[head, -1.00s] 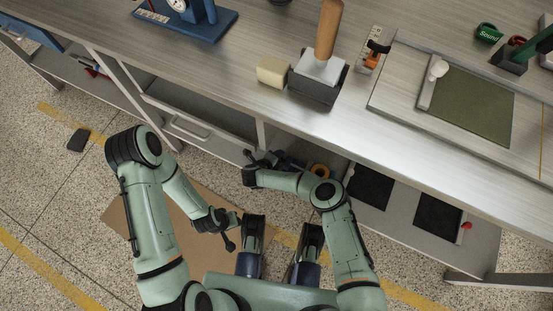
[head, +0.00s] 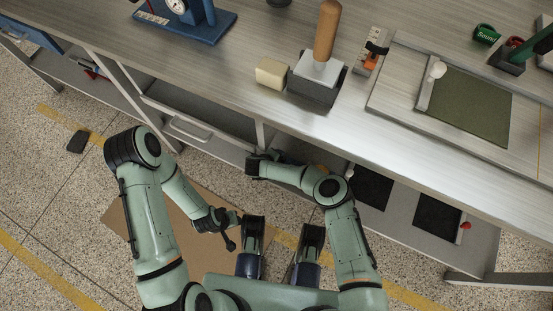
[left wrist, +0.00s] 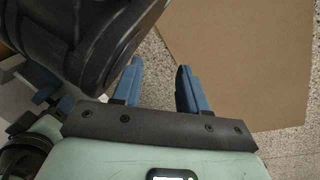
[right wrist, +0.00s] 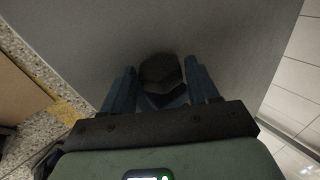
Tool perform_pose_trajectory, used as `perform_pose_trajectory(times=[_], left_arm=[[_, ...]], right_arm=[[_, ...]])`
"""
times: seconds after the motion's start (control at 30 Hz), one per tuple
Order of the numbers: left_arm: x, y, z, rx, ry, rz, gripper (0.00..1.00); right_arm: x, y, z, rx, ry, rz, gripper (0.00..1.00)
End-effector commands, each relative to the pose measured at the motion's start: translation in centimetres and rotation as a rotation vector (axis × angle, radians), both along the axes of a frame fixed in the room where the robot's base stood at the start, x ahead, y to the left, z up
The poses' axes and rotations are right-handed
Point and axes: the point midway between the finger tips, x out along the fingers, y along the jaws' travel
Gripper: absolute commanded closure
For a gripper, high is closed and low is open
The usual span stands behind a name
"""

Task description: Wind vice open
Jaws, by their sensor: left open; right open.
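No vice can be made out with certainty. A dark, rounded block (right wrist: 160,72) sits between the fingers of my right gripper (right wrist: 160,66) in the right wrist view, in front of a grey surface. I cannot tell whether it belongs to a vice or whether the fingers touch it. The fingers are apart. In the head view the right hand is at the bench's front edge, its fingertips hidden. My left gripper (left wrist: 158,67) is open and empty low in front of the bench, above a brown floor sheet (left wrist: 235,50).
The bench top (head: 230,85) carries a blue stand with a dial (head: 190,22), a cream block (head: 271,72), a wooden-handled tool (head: 326,35) and a green mat (head: 465,105).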

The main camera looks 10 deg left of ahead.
Motion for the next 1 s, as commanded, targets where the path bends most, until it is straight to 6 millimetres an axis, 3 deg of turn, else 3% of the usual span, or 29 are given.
perform_pose_trajectory(times=[0.37, 0.57, 1.0], left_arm=[[4.7, -0.7, 4.6, 0.008, -0.159, -0.009, 0.57], [3.8, -1.3, 5.3, -0.008, -0.138, -0.019, 0.57], [3.7, -1.4, 5.3, -0.009, -0.135, -0.021, 0.57]], right_arm=[[-2.4, 1.4, 4.7, 0.0, -0.002, 0.002, 0.41], [-3.4, 1.9, 6.1, 0.0, -0.001, 0.001, 0.41], [-3.5, 1.9, 6.0, 0.0, 0.0, 0.001, 0.41]])
